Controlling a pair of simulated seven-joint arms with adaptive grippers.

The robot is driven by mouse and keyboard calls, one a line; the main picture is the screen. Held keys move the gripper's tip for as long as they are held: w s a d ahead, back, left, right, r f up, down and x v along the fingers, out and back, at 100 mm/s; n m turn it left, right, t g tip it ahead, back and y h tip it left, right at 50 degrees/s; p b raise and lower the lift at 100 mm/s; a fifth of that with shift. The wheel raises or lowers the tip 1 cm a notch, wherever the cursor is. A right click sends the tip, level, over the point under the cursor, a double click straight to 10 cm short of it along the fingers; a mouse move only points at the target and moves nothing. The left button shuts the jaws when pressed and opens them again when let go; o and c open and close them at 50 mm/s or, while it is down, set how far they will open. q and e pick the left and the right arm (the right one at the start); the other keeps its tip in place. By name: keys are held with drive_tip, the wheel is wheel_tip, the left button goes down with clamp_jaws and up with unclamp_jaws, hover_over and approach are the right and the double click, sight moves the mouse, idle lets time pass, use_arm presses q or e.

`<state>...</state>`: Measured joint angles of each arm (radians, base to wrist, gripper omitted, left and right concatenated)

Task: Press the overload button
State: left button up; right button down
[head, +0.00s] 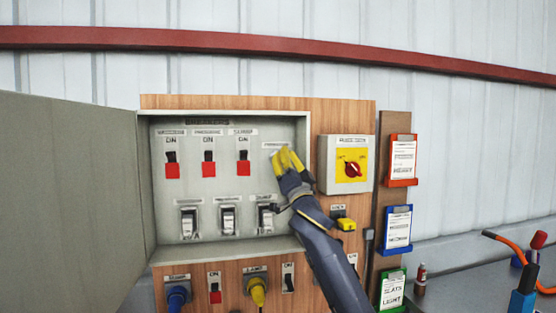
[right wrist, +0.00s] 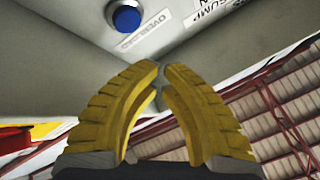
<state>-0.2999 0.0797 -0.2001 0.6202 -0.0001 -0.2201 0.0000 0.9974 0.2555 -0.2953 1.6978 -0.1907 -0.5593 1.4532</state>
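The overload button (right wrist: 126,18) is a round blue button in a dark ring on the grey panel, with an "OVERLOAD" label beside it in the right wrist view. In the head view its small label (head: 276,145) shows at the upper right of the open box, and my gripper hides the button. My right gripper (head: 286,157) has yellow fingers and reaches into the box just below that label. In the right wrist view its fingertips (right wrist: 161,70) meet with nothing between them, and the button appears beyond them, apart. My left gripper is not in view.
The open grey box (head: 190,252) holds switches with red tabs (head: 208,169) and lower black switches (head: 228,218). Its door (head: 70,190) stands open at left. A yellow and red rotary switch (head: 352,168) is close to the right of my gripper. Coloured card holders (head: 402,160) hang further right.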

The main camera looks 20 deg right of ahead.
drive_tip(key=shift+w, duration=2.15)
drive_tip(key=shift+w+d, duration=0.1)
drive_tip(key=shift+w, duration=0.8)
idle(0.9)
drive_tip(key=shift+s, duration=0.9)
drive_tip(key=shift+s, duration=0.1)
drive_tip(key=shift+s, duration=2.4)
